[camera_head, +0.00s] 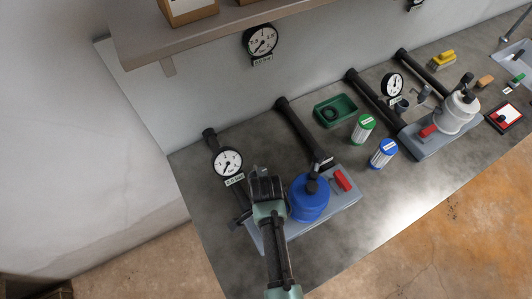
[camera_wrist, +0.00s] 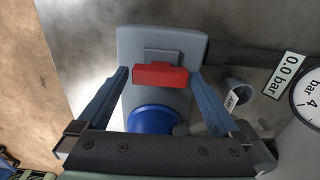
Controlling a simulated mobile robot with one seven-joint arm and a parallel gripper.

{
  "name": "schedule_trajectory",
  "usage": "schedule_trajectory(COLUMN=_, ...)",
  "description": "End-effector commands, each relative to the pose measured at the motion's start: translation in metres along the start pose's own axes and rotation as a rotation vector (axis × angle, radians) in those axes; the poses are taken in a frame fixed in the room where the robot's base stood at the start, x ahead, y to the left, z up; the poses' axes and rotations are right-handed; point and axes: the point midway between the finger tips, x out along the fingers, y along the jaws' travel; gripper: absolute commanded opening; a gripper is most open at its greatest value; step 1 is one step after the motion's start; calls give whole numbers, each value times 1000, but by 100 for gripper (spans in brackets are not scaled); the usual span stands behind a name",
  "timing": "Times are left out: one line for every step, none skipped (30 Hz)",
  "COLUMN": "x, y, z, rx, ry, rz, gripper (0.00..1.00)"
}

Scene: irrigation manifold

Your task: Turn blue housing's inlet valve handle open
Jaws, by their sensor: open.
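The blue housing (camera_head: 310,200) stands upright on a grey base plate (camera_head: 345,202) near the bench's front edge. In the wrist view, its blue body (camera_wrist: 152,120) shows below a red valve handle (camera_wrist: 160,76) at one end of the plate. My gripper (camera_head: 265,178) is left of the housing and hides this handle in the head view. In the wrist view, my open gripper (camera_wrist: 160,73) has one finger near each end of the handle. I cannot tell whether either finger touches it. Another red handle (camera_head: 343,180) shows on the housing's right side.
A pressure gauge (camera_head: 227,162) stands close behind my gripper; its tag reads 0.0 bar in the wrist view (camera_wrist: 284,75). Black pipes (camera_head: 300,125) run to the wall. Green (camera_head: 363,128) and blue (camera_head: 383,153) canisters stand right of the housing. A white housing (camera_head: 456,112) stands farther right.

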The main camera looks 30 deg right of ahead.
Motion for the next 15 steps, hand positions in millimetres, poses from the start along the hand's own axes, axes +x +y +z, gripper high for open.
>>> schedule_trajectory(x=0, y=0, z=0, rx=0, ry=0, rz=0, gripper=100)
schedule_trajectory(x=0, y=0, z=0, rx=0, ry=0, rz=0, gripper=100)
schedule_trajectory(x=0, y=0, z=0, rx=0, ry=0, rz=0, gripper=100)
schedule_trajectory(x=0, y=0, z=0, rx=0, ry=0, rz=0, gripper=100)
schedule_trajectory(x=0, y=0, z=0, rx=0, ry=0, rz=0, gripper=96)
schedule_trajectory(x=0, y=0, z=0, rx=0, ry=0, rz=0, gripper=89)
schedule_trajectory(x=0, y=0, z=0, rx=0, ry=0, rz=0, gripper=84)
schedule_trajectory(x=0, y=0, z=0, rx=0, ry=0, rz=0, gripper=78)
schedule_trajectory(x=0, y=0, z=0, rx=0, ry=0, rz=0, gripper=71)
schedule_trajectory(x=0, y=0, z=0, rx=0, ry=0, rz=1, gripper=66)
schedule_trajectory(x=0, y=0, z=0, rx=0, ry=0, rz=1, gripper=60)
schedule_trajectory(x=0, y=0, z=0, rx=0, ry=0, rz=1, gripper=53)
schedule_trajectory(x=0, y=0, z=0, rx=0, ry=0, rz=1, gripper=48)
schedule_trajectory(x=0, y=0, z=0, rx=0, ry=0, rz=1, gripper=42)
schedule_trajectory(x=0, y=0, z=0, rx=0, ry=0, rz=1, gripper=35)
